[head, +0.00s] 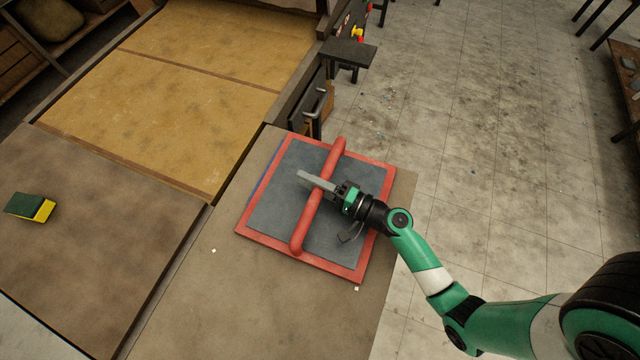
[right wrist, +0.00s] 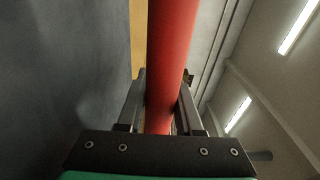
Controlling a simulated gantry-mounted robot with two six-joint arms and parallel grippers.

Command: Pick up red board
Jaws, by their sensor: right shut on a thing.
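The red board (head: 258,241) is a square grey panel with a red rim and a red bar handle (head: 304,222) across its middle. In the head view it is at the right end of the table, over or on the tabletop; I cannot tell if it is raised. My right gripper (head: 318,183) is shut on the bar near its middle. In the right wrist view the red bar (right wrist: 170,60) runs between the two fingers (right wrist: 160,105), with the grey panel (right wrist: 70,60) on the left. My left gripper is not in view.
A green and yellow block (head: 31,207) lies on the brown table at the left. A tan recessed panel (head: 190,90) is at the back. A small dark shelf (head: 347,52) and a handle (head: 318,104) stand behind the board. Small white bits (head: 213,251) lie near the board. Tiled floor is right.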

